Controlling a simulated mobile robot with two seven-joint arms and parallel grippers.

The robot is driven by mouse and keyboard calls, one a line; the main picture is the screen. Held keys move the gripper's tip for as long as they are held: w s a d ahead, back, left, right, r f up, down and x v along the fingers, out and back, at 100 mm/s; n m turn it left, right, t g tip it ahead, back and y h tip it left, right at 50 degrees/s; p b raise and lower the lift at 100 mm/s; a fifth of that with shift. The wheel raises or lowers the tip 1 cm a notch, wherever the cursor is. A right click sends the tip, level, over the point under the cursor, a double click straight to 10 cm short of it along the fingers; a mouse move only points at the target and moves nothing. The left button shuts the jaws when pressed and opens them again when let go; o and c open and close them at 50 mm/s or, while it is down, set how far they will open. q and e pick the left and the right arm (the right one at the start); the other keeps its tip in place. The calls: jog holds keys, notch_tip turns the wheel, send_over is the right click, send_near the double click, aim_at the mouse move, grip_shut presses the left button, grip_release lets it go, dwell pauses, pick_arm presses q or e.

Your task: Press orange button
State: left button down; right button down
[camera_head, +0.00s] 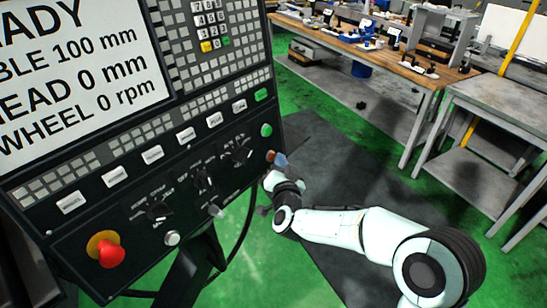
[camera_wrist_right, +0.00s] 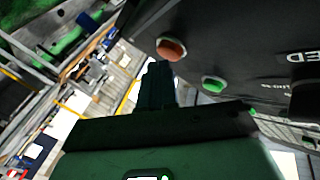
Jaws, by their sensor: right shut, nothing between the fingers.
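The orange button (camera_head: 270,156) is a small round knob at the right edge of the black control panel, below a green button (camera_head: 266,130). In the right wrist view the orange button (camera_wrist_right: 171,49) is just beyond the fingertips, with the green button (camera_wrist_right: 213,85) to its right. My right gripper (camera_head: 280,161) is beside the orange button at the panel's edge. In the wrist view its dark fingers (camera_wrist_right: 157,72) are together and empty, their tips close below the button; I cannot tell whether they touch it. My left gripper is not in view.
The control panel (camera_head: 130,206) carries a screen (camera_head: 80,75), keys, dials and a red mushroom button (camera_head: 109,252) on a yellow collar. A wooden workbench (camera_head: 350,45) with tools and a grey table (camera_head: 490,98) stand at the back right. Open floor lies between.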

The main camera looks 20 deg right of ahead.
jog(key=shift+w+a, duration=0.15)
jog(key=shift+w, duration=0.1)
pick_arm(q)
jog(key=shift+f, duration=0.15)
pick_arm(e)
jog(key=shift+s, duration=0.1)
dwell(0.4)
pick_arm(q)
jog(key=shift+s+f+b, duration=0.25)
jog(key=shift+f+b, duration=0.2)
jog(key=shift+b, duration=0.05)
pick_arm(e)
jog(key=shift+s+d, duration=0.35)
jog(key=shift+s, duration=0.25)
